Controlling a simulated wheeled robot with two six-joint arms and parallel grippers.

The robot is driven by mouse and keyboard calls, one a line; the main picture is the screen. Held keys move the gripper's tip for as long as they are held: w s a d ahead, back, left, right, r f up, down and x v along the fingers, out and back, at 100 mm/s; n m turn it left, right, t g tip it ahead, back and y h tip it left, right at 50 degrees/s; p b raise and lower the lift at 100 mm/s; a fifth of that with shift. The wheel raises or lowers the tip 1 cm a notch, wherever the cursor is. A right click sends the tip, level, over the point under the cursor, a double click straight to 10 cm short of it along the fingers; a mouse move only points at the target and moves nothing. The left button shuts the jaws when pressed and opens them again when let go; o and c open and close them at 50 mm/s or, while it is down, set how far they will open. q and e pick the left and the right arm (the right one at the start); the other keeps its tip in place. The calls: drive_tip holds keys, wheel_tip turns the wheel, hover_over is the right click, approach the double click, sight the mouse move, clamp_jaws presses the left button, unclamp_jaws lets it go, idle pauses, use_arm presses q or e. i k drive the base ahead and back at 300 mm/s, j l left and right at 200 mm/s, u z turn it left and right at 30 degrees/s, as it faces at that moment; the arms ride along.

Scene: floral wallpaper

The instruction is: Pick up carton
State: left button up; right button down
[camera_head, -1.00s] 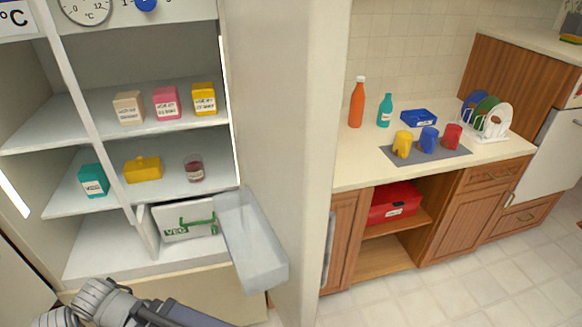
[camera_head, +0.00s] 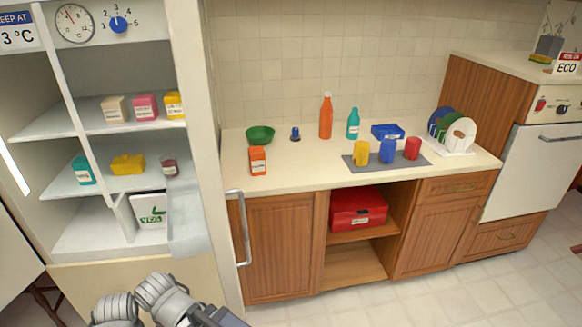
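An orange carton (camera_head: 258,160) with a white label stands upright on the left part of the counter, in front of a green bowl. More small cartons stand in the open fridge on the left: a beige one (camera_head: 115,108), a pink one (camera_head: 145,107) and a yellow one (camera_head: 174,105) on the upper shelf, and a teal one (camera_head: 83,170) on the shelf below. The upper yellow one is partly hidden by the fridge's edge. Grey parts of my own arm show at the bottom left. Neither gripper's fingers can be seen.
The counter (camera_head: 300,165) also holds a green bowl (camera_head: 260,134), an orange bottle (camera_head: 326,116), a teal bottle (camera_head: 353,124), several cups on a grey mat (camera_head: 350,164) and a dish rack (camera_head: 460,135). Counter space right of the orange carton is clear. A red box (camera_head: 357,209) sits below.

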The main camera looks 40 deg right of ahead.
sight(257, 155)
drive_tip(key=l+z, duration=0.3)
drive_tip(key=l, duration=1.1)
drive_tip(key=l+z, duration=0.1)
drive_tip(key=l, duration=0.3)
drive_tip(key=i, duration=0.05)
